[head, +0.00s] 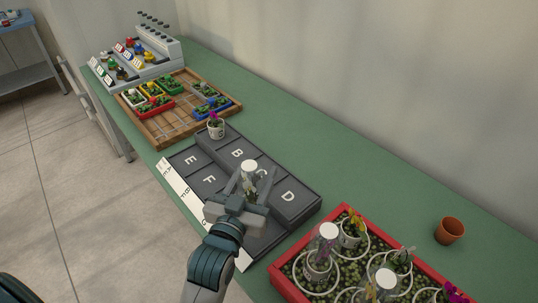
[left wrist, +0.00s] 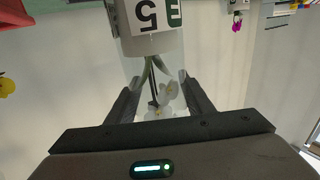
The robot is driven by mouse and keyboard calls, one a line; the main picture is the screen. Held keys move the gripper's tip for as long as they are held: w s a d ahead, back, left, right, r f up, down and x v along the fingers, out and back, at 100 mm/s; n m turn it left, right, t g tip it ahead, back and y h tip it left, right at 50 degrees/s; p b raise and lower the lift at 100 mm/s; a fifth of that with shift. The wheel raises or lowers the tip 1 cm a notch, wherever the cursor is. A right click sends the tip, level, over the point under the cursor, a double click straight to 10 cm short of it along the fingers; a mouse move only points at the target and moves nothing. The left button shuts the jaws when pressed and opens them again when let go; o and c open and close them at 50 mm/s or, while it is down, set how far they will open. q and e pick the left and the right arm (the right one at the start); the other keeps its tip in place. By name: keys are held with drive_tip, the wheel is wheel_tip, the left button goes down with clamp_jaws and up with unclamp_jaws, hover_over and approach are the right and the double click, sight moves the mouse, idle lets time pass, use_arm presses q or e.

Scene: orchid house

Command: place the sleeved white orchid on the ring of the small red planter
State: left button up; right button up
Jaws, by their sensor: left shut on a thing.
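My left gripper (head: 250,186) is shut on the sleeved white orchid (head: 249,166) above the dark lettered tray. In the left wrist view my left gripper's fingers (left wrist: 160,105) close on the clear sleeve from both sides. White flowers (left wrist: 168,92) show inside it, and the white pot (left wrist: 150,42) bears a label with a 5. A red planter (head: 279,280) at the lower right has pale rings and several plants. A much smaller red planter (head: 155,109) with green plants sits in the wooden tray. My right gripper is not in view.
The dark tray (head: 311,212) carries letters such as B, D, E and F. A magenta-flowered pot (head: 216,128) stands at its far end. Beyond are the wooden tray (head: 230,109) and a stepped rack (head: 125,70). An empty terracotta pot (head: 449,231) stands at right.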

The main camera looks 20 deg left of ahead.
sight(251, 192)
use_arm(q)
drive_tip(key=s+a+f, duration=0.1)
drive_tip(key=s, duration=0.6)
drive_tip(key=shift+s+a+f, duration=0.2)
drive_tip(key=shift+a+f, duration=0.1)
drive_tip(key=shift+a, duration=0.05)
